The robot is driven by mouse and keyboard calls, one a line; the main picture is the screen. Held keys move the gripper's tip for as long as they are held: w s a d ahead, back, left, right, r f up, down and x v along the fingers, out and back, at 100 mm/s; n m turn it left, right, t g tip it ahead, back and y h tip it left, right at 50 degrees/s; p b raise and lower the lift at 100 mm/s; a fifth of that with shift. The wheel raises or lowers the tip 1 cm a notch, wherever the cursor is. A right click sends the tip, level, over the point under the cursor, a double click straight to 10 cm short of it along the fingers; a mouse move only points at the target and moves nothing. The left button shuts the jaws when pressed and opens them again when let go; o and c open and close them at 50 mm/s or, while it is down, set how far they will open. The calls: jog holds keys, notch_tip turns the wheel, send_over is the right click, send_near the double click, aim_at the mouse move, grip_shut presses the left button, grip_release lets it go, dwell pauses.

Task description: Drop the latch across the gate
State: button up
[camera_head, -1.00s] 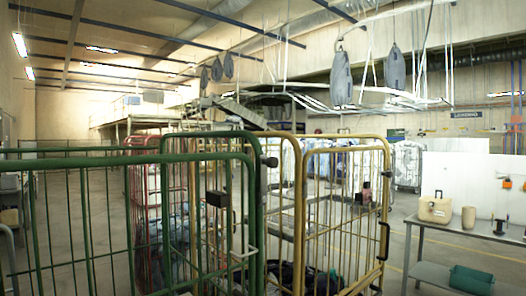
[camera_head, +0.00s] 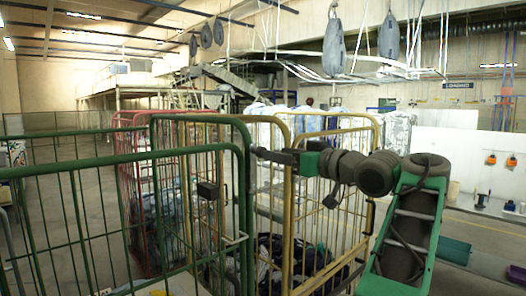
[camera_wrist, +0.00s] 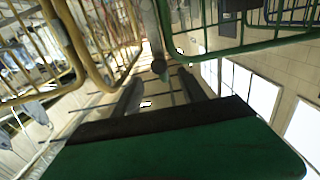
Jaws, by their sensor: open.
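The green gate (camera_head: 75,165) of barred panels stands at the front left, and its corner post (camera_head: 249,200) faces the yellow gate frame (camera_head: 290,200). My gripper (camera_head: 272,154) reaches in from the right at the top of this post. In the wrist view, a grey latch bar with a dark round knob (camera_wrist: 159,68) lies by the green frame (camera_wrist: 240,48). My open gripper (camera_wrist: 158,92) has one dark finger on each side in line with the knob; contact cannot be told. In the head view my gripper largely hides the latch.
A dark box (camera_head: 207,190) is fixed on the green bars. Dark bundles (camera_head: 305,258) lie inside the yellow cage. Red cages (camera_head: 135,190) stand behind. Grey bags (camera_head: 334,48) hang overhead.

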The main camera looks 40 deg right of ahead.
jog(key=w+p, duration=0.2)
jog(key=w, duration=0.5)
jog(key=shift+w+a, duration=0.1)
jog(key=shift+w, duration=0.15)
jog(key=shift+c, duration=0.4)
grip_shut()
dwell(0.6)
